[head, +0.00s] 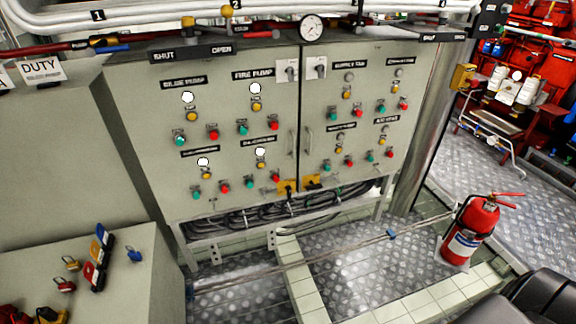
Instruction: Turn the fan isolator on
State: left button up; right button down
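A grey two-door control cabinet (230,125) stands ahead of me. Two small isolator switches sit side by side near the top of its centre seam. The left isolator (287,70) is beside the FIRE PUMP label (254,74). The right isolator (315,67) is on the right door, beside a label that seems to read SUPPLY FAN (350,64). Both have dark handles, too small to tell whether on or off. Neither of my grippers is in view, and nothing touches the isolators.
Green and red buttons and lamps cover both doors. A pressure gauge (312,28) and pipes run above. A grey cabinet top (60,270) with padlocks (66,286) is at lower left. A fire extinguisher (470,232) stands right on the floor. A thin rod (330,257) crosses the floor space in front.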

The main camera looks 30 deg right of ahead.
aim_at(313, 186)
jog(key=z, duration=0.35)
jog(key=k, duration=0.5)
jog(key=z, duration=1.65)
jog(key=i, duration=1.8)
jog(key=u, duration=0.5)
